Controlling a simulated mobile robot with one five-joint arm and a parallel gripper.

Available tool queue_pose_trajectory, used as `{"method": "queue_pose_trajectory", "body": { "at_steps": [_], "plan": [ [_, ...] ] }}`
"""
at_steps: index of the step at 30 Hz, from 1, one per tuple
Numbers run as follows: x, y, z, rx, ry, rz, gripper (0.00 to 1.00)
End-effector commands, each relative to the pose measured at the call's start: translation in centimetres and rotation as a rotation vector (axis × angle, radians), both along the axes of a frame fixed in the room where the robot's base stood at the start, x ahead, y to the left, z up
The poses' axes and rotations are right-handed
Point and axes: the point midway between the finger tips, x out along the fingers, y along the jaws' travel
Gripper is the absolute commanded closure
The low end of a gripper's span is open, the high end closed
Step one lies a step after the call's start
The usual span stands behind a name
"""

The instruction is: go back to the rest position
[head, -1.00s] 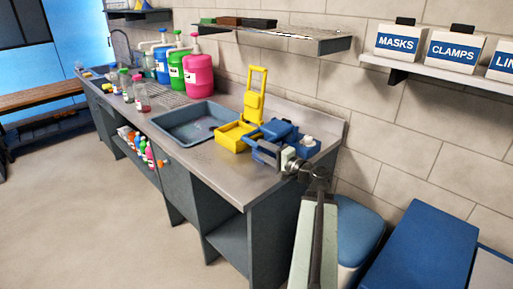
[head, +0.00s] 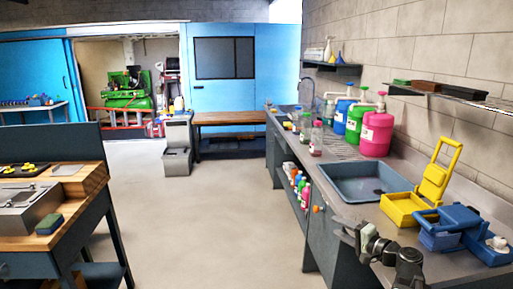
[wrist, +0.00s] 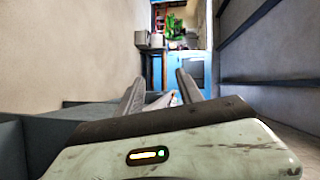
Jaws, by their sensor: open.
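My gripper (wrist: 160,88) shows in the wrist view with its two fingers apart and nothing between them. In the head view my gripper (head: 345,232) is at the lower right, in front of the counter's front edge. The steel counter (head: 345,212) runs along the right wall. A yellow caddy (head: 403,209) with a raised handle and a blue caddy (head: 440,236) stand on it, to the right of my gripper and apart from it as far as I can see.
A grey sink (head: 365,185) is set in the counter. Pink (head: 376,135), green and blue pump jugs stand behind it. A workbench (head: 75,205) is at the left. A wooden bench (head: 230,118) stands at the back. The floor (head: 220,220) between workbench and counter is clear.

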Motion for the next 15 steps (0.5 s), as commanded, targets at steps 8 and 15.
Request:
{"method": "queue_pose_trajectory", "body": {
  "at_steps": [8,15],
  "plan": [
    [-2.4,20.6,-9.6,-0.403,0.226,0.446,0.57],
    [-8.8,24.7,-17.5,-0.854,0.468,0.708,0.57]
  ]
}}
